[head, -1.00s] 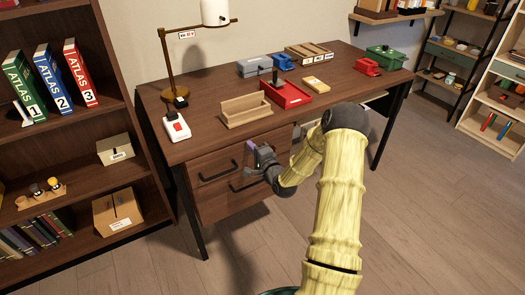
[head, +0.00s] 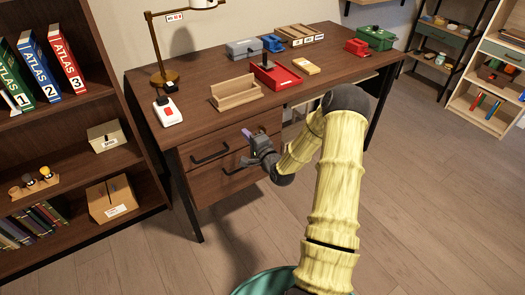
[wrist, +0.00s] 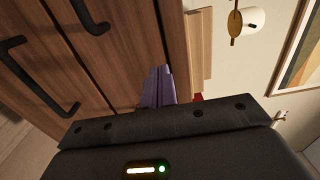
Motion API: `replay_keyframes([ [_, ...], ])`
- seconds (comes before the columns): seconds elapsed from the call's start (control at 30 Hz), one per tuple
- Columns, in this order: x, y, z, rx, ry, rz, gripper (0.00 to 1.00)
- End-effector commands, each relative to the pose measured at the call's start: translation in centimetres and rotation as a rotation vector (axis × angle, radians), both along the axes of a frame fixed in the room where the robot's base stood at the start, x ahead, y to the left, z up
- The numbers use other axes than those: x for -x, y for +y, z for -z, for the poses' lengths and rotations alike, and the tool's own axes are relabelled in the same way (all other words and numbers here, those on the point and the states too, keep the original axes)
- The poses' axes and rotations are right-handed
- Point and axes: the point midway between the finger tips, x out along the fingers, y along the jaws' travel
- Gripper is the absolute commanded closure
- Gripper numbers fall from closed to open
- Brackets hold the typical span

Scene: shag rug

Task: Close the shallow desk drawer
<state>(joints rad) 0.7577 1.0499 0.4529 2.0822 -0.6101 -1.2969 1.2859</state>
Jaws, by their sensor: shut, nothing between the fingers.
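The wooden desk (head: 300,85) has two stacked drawers on its left side. The upper, shallower-looking drawer (head: 232,143) has a black bar handle and looks flush or nearly so; a small gap cannot be ruled out. The lower drawer (head: 212,187) has a similar handle and looks shut. My gripper (head: 246,134) is in front of the right part of the drawer fronts, its purple fingers together and empty, pointing toward the desk. In the wrist view the fingers (wrist: 158,88) appear beside the upper drawer front (wrist: 125,50), contact unclear. The lower handle (wrist: 38,78) also shows there.
A bookshelf (head: 95,155) stands close on the left. The floor (head: 430,190) at right is clear.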

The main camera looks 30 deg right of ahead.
Motion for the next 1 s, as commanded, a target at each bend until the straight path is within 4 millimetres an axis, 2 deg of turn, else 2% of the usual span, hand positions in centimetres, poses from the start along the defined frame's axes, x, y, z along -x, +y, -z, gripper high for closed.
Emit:
replay_keyframes([
  [0.03, 1.3, -0.4, 0.0, 0.0, 0.006, 0.005, 1.0],
  [0.3, 6.6, -0.5, 0.1, -0.001, 0.007, -0.004, 1.0],
  [0.5, 9.1, -0.7, 0.2, 0.0, 0.007, -0.006, 1.0],
  [1.0, 9.5, -0.9, 0.2, 0.001, 0.005, -0.004, 1.0],
])
